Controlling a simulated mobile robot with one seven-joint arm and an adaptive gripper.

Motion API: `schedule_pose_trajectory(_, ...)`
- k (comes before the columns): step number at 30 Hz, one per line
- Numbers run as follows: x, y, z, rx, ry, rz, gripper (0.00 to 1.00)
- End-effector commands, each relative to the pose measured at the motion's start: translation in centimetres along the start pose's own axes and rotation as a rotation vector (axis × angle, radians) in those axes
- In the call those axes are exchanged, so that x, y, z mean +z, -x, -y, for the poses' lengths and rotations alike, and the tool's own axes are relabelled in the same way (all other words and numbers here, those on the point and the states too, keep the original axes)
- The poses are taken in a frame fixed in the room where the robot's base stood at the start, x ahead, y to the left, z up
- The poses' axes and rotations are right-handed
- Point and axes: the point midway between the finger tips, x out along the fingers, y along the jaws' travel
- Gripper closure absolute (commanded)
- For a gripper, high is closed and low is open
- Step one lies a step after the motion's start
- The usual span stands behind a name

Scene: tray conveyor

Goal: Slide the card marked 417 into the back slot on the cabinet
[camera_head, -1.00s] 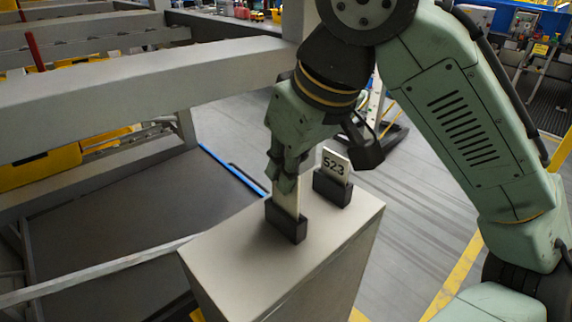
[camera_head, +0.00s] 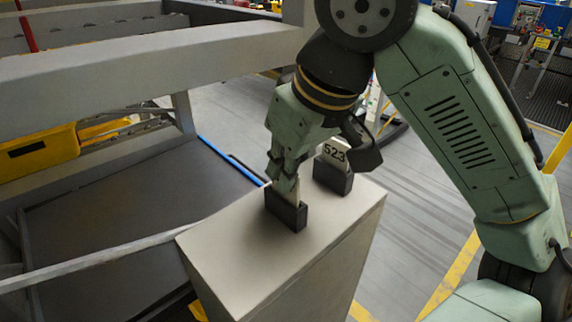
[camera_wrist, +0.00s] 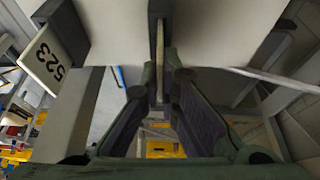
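The cabinet (camera_head: 238,250) has two dark slot holders on its pale top. My gripper (camera_head: 284,180) is shut on a thin pale card (camera_head: 297,197), whose lower end is in the slot holder (camera_head: 286,212) nearer the head camera. Little of this card shows above the holder, and its marking is hidden. In the wrist view the card (camera_wrist: 160,84) is edge-on between my fingertips, in line with the dark holder (camera_wrist: 156,14).
A grey conveyor frame (camera_head: 130,80) runs along the left, with a yellow bin (camera_head: 38,152) under it. Floor to the right of the cabinet is clear.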

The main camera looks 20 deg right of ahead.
Motion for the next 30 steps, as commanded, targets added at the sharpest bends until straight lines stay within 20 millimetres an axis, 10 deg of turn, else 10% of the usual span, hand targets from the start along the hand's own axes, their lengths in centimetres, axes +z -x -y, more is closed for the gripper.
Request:
schedule_pose_trajectory(16,0.1,-0.4,0.0,0.0,0.0,0.0,0.72)
schedule_pose_trajectory(30,0.1,1.3,-0.1,0.003,-0.003,0.0,0.72)
